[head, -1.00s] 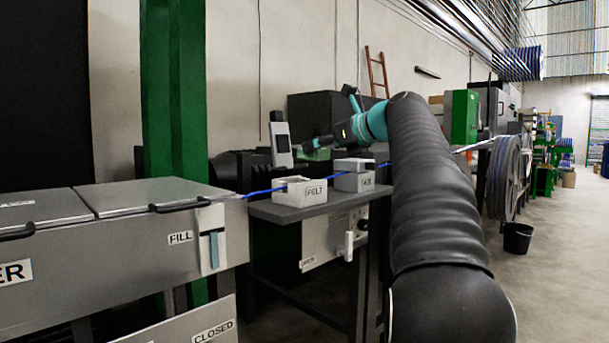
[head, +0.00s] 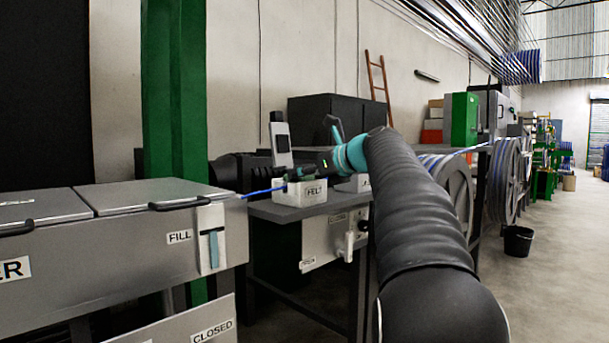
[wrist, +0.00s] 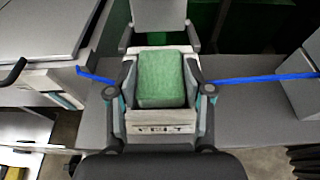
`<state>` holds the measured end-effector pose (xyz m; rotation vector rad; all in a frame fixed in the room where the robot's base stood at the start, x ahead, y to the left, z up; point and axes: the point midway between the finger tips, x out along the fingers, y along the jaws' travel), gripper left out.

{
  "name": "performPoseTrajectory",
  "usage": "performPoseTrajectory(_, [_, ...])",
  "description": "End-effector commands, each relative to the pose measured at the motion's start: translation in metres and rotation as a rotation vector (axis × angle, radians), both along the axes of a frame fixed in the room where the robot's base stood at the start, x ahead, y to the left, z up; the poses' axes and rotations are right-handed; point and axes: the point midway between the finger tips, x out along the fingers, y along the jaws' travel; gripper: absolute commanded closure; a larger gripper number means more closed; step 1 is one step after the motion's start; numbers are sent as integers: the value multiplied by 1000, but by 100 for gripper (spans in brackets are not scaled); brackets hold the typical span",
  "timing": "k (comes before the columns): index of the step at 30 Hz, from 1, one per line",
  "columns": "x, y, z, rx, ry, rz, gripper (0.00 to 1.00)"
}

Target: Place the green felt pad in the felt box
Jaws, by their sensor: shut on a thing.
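The green felt pad (wrist: 162,78) is between the fingers of my gripper (wrist: 160,92) in the wrist view. The gripper is shut on it. The white felt box (head: 306,194), labelled FELT, stands on the grey bench. In the wrist view the box (wrist: 160,128) shows under and around the pad. My gripper (head: 292,176) is right over the box in the head view, where I cannot make out the pad. I cannot tell how deep the pad sits or whether it touches the box floor.
The blue cable (head: 262,191) runs in line with the box and shows on both sides of it in the wrist view. A second light box (head: 352,185) stands to the right, partly hidden by my arm. An upright grey device (head: 281,141) stands behind.

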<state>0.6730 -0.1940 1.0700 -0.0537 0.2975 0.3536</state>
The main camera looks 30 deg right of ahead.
Motion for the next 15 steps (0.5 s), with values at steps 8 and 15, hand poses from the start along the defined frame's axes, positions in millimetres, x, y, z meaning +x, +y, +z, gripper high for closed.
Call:
performPoseTrajectory(8, [0,0,-2,0,0,0,24])
performPoseTrajectory(15, [0,0,-1,0,0,0,24])
